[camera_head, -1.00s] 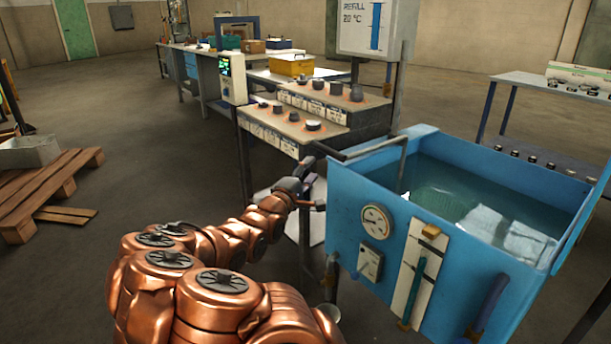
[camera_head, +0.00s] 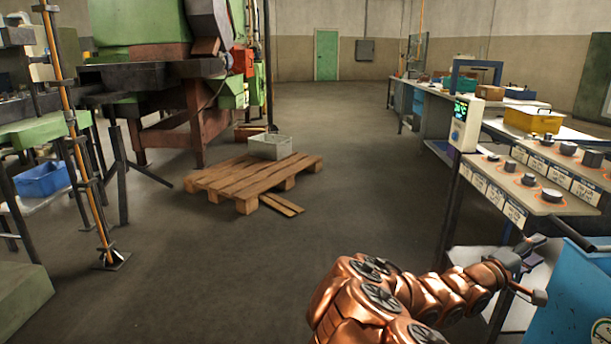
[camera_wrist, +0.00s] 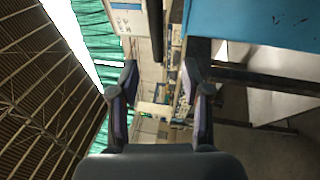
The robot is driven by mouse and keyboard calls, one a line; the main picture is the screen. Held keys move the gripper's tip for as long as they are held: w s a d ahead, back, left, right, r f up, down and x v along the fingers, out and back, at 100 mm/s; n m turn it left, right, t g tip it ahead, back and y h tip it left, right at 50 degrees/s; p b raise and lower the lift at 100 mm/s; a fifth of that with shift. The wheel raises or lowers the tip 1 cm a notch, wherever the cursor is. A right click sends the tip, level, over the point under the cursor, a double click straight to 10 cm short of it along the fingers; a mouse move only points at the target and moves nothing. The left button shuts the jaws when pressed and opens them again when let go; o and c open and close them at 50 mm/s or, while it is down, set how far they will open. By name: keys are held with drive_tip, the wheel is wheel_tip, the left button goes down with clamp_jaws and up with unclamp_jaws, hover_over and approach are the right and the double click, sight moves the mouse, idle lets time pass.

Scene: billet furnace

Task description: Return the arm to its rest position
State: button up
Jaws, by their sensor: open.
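My copper-coloured arm (camera_head: 400,300) reaches from the bottom of the head view toward the lower right. My gripper (camera_head: 538,268) is at its end, beside the blue water tank (camera_head: 575,300) and in front of the stepped bench. In the wrist view my gripper (camera_wrist: 160,95) has its two dark fingers spread apart, with nothing between them. The tank's blue wall (camera_wrist: 265,22) fills the upper right of that view. In the head view most of the tank is cut off by the right edge.
The stepped bench (camera_head: 545,200) with dark knobs and a yellow box (camera_head: 533,120) stand at the right. A wooden pallet (camera_head: 235,184) with a grey bin (camera_head: 270,147) lies on the floor. Green machinery (camera_head: 140,22) and an orange post (camera_head: 85,170) are at the left. The middle floor is clear.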

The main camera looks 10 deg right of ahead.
drive_tip(key=s+a+r+m+g+p, duration=0.3)
drive_tip(key=s+r+m+g+p, duration=0.3)
drive_tip(key=r, duration=0.6)
drive_tip(key=s+a+r+m+g+y+p, duration=0.1)
drive_tip(key=s+a+r+m+y+p, duration=0.15)
drive_tip(key=s, duration=0.35)
drive_tip(key=s+a+r+m+g+y+p, duration=0.1)
drive_tip(key=s+a+y+p, duration=0.2)
drive_tip(key=s+a+p, duration=0.15)
drive_tip(key=s+a+r+n+t+y+p, duration=0.1)
drive_tip(key=a+y+p, duration=0.6)
drive_tip(key=a, duration=1)
drive_tip(key=s+a+r+n+t+y+p, duration=0.1)
drive_tip(key=s+a+n+y+p, duration=0.5)
drive_tip(key=a, duration=1.2)
drive_tip(key=shift+s+t+y+p, duration=0.2)
drive_tip(key=shift+t+y+p, duration=0.4)
drive_tip(key=shift+t, duration=0.3)
drive_tip(key=shift+a, duration=0.1)
drive_tip(key=shift+c, duration=0.5)
